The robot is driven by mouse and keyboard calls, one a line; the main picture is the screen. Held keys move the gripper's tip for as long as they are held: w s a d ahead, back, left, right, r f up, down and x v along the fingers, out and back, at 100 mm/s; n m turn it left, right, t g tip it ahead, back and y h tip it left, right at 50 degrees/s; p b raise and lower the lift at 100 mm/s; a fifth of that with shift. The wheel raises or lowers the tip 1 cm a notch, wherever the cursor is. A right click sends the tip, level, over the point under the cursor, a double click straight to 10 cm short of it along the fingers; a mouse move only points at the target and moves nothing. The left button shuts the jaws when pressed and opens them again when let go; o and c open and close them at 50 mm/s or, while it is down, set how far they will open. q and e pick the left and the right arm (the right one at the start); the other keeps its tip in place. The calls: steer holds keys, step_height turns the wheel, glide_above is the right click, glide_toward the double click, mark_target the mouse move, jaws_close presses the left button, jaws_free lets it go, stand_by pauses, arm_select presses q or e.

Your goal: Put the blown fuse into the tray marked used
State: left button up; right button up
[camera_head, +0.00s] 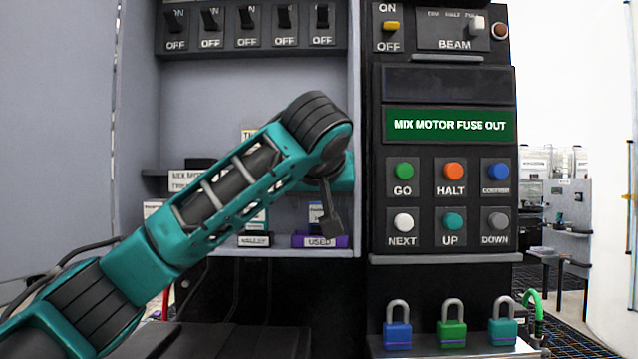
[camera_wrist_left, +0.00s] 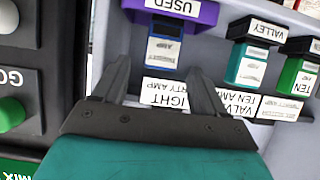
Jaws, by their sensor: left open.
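The purple tray marked USED (camera_head: 342,241) sits on the shelf front; it also shows upside down at the top of the left wrist view (camera_wrist_left: 200,14). A blue fuse (camera_wrist_left: 152,52) with a partly legible AMP label stands by that tray; I cannot tell whether it is inside. My left gripper (camera_wrist_left: 160,70) is open and empty, its fingertips pointing toward the blue fuse, which appears between and beyond them. In the head view the left gripper (camera_head: 328,215) hangs in front of the shelf, over the USED tray. I cannot tell which fuse is blown.
Padlocks (camera_head: 451,325) sit below.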

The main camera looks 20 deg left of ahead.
arm_select(q)
steer(key=v, duration=0.8)
steer(key=shift+b, duration=0.3)
steer(key=shift+s+r, duration=0.1)
